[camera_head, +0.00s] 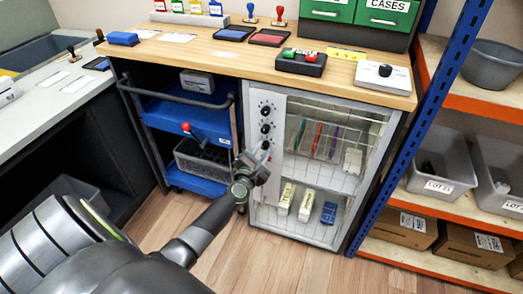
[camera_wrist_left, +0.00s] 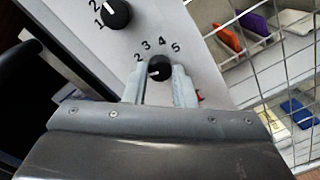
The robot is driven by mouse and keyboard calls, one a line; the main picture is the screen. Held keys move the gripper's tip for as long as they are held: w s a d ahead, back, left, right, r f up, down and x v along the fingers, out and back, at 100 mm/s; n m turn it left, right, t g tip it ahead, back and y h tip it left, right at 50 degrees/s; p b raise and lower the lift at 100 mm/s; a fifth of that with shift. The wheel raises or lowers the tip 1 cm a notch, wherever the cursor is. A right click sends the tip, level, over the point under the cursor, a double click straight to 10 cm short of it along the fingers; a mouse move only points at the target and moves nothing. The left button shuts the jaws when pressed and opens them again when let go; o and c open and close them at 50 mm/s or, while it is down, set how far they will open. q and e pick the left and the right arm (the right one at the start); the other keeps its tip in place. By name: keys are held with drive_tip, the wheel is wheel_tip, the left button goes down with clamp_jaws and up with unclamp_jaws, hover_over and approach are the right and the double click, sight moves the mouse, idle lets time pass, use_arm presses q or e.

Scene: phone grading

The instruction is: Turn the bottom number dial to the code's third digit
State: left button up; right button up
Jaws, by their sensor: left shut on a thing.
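The bottom number dial (camera_wrist_left: 159,68) is a round black knob on a pale panel, with the digits 2, 3, 4 and 5 printed around its visible upper side. A white pointer mark shows at its lower left. My left gripper (camera_wrist_left: 160,82) is shut on it, one finger on each side, and hides the lower part of its scale. Another black dial (camera_wrist_left: 115,13) is above it at the upper left. In the head view my left gripper (camera_head: 257,160) is at the low end of the dial column on the cabinet front (camera_head: 277,175). My right gripper is not in view.
A wire-mesh door (camera_head: 340,125) covers the cabinet shelves, right of the dials. A blue cart (camera_head: 190,118) stands close on the left. The wooden worktop (camera_head: 215,57) above carries stamps, pads and a yellow note (camera_head: 346,54) too small to read. A blue shelf post (camera_head: 405,130) stands right.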

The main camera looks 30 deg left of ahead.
use_arm(q)
drive_tip(key=m+p, duration=0.2)
drive_tip(key=m, duration=0.3)
drive_tip(key=m+p, duration=0.1)
drive_tip(key=m, duration=0.2)
drive_tip(key=shift+r+m+p, duration=0.1)
drive_tip(key=shift+m+p, duration=0.3)
drive_tip(key=m+p, duration=0.1)
drive_tip(key=m, duration=0.2)
drive_tip(key=shift+m+p, duration=0.35)
drive_tip(key=shift+m, duration=0.15)
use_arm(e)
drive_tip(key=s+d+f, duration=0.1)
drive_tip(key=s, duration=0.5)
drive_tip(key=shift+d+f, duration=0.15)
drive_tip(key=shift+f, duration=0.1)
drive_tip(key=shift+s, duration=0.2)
use_arm(q)
drive_tip(key=o, duration=0.9)
drive_tip(key=shift+o, duration=0.5)
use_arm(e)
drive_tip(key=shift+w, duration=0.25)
